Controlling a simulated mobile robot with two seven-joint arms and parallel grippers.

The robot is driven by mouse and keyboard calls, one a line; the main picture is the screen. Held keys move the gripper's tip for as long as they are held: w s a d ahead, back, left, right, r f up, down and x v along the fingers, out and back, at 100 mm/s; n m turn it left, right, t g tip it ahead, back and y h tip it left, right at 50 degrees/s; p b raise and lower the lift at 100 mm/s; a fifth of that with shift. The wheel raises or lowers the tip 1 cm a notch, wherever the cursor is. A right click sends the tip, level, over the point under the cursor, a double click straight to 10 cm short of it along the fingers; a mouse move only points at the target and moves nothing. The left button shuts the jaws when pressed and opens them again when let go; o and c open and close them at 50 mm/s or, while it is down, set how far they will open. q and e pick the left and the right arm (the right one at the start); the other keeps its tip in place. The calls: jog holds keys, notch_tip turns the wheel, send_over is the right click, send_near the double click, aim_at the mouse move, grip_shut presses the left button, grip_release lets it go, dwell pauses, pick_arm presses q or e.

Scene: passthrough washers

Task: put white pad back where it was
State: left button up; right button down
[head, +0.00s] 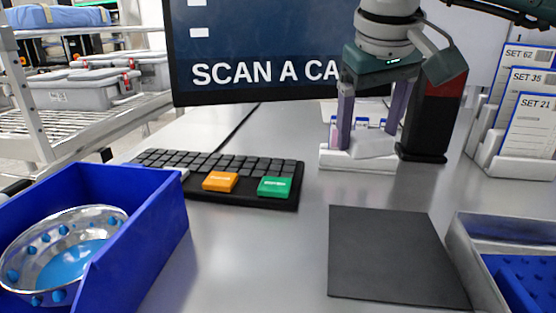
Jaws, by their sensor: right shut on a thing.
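The white pad (374,144) is a pale block low between the fingers of my right gripper (372,140). The gripper comes down from the top and is shut on the pad. The pad is at a low white holder (340,160) in front of the screen, with small blue and pink items behind it. I cannot tell whether the pad rests on the holder or is just above it. My left gripper is out of view.
A dark scanner-like stand (428,130) is close to the right of the gripper. A keyboard (225,175), a black mat (390,255), a blue bin (150,235) with a metal bowl (65,245), a grey tray (470,260) and card stands (525,160) surround open grey table.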

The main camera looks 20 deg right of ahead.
aim_at(365, 157)
notch_tip(365, 157, down, 6)
jog(key=shift+f, duration=0.25)
jog(key=shift+f+b, duration=0.1)
jog(key=shift+b, duration=0.2)
grip_release()
jog(key=shift+r, duration=0.3)
jog(key=p+v, duration=0.1)
jog(key=v, duration=1)
jog(key=shift+r, duration=0.3)
